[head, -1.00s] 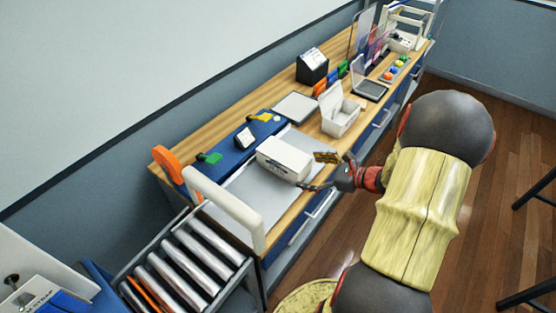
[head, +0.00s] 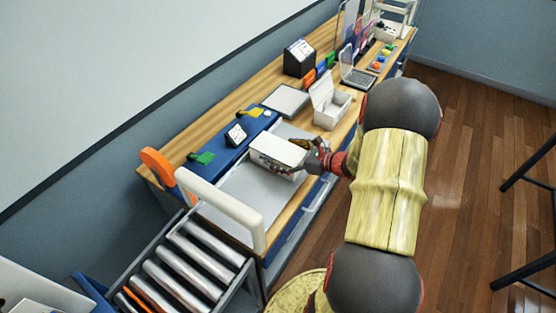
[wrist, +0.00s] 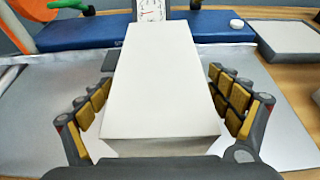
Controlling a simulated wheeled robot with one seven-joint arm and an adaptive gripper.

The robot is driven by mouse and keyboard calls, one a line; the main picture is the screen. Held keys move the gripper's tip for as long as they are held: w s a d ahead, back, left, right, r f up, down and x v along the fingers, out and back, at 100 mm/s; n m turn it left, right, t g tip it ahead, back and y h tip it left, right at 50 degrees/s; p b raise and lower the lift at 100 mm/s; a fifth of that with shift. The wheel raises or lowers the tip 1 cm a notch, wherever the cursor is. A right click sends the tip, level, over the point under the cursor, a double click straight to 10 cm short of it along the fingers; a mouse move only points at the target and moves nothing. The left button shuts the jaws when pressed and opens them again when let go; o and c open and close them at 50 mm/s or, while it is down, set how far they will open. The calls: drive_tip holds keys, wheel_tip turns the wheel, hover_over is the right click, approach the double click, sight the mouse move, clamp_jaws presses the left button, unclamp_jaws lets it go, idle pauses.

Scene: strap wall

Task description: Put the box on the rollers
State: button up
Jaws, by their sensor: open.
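The white box (head: 277,153) lies on a grey plate (head: 250,200) set in the wooden bench, in front of a blue scale-like unit (head: 222,152). In the wrist view the box (wrist: 160,80) stands between the two open fingers of my gripper (wrist: 165,100). A gap shows between the box and the finger pads on each side. My gripper (head: 305,158) reaches the box from its right end in the head view. The rollers (head: 190,265) are at the lower left, beyond a white arch (head: 222,205) at the bench end.
An open white carton (head: 332,105), a flat grey pad (head: 286,100) and a dark display (head: 299,58) stand farther along the bench. An orange ring (head: 158,167) stands at the near end. Open wood floor (head: 465,180) lies to the right.

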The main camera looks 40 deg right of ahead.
sight(277, 147)
drive_tip(key=shift+w, duration=0.15)
drive_tip(key=shift+c, duration=1.2)
drive_tip(key=c, duration=1.1)
drive_tip(key=shift+r, duration=0.1)
drive_tip(key=shift+r, duration=0.65)
drive_tip(key=shift+c, duration=0.2)
wheel_tip(277, 147, up, 2)
drive_tip(key=shift+p, duration=0.45)
drive_tip(key=s+r, duration=0.1)
drive_tip(key=r, duration=0.1)
drive_tip(key=s+d+r+p, duration=0.1)
drive_tip(key=s+r, duration=0.1)
drive_tip(key=s+r+p, duration=0.1)
drive_tip(key=shift+s+d+r, duration=0.3)
drive_tip(key=shift+s+r, duration=0.05)
drive_tip(key=shift+r, duration=0.05)
drive_tip(key=p+v, duration=0.1)
drive_tip(key=v, duration=0.8)
drive_tip(key=shift+s, duration=0.45)
